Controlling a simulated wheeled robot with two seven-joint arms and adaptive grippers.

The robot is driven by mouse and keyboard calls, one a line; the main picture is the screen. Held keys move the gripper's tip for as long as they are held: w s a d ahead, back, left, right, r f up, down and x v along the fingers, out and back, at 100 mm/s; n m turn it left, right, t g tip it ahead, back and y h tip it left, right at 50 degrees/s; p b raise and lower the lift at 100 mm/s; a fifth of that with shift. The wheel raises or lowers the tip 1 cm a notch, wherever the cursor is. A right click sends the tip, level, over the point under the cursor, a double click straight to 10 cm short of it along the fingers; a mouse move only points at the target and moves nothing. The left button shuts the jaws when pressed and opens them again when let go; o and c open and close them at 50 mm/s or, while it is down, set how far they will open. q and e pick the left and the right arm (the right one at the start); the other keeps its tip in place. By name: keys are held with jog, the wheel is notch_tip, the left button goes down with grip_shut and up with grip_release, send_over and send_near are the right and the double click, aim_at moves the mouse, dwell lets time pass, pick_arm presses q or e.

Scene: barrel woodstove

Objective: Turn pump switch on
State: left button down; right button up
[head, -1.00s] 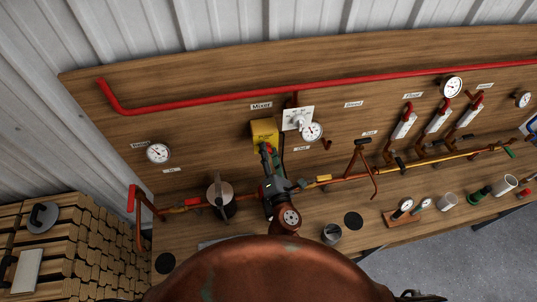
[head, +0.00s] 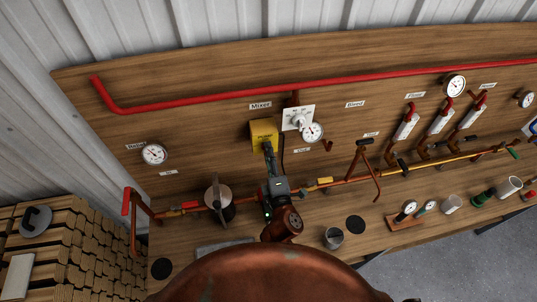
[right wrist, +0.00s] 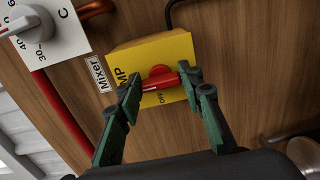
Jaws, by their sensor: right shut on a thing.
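The box (head: 263,129) is mounted on the wooden panel under the "Mixer" label in the head view. My right gripper (head: 268,148) reaches up to the front of the box. In the right wrist view its green fingers (right wrist: 160,84) are on either side of the red knob, shut on it. The knob is hidden behind my gripper in the head view. My left gripper is not in view.
A white dial plate with a knob (head: 296,118) and a round gauge (head: 312,131) sit just right of the box. A red pipe (head: 330,83) runs above.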

dwell(0.5)
jog(key=o, duration=1.2)
jog(key=shift+c, duration=0.2)
jog(key=s+d, duration=0.2)
jog(key=s, duration=1)
jog(key=shift+d, duration=0.2)
jog(key=shift+a, duration=0.1)
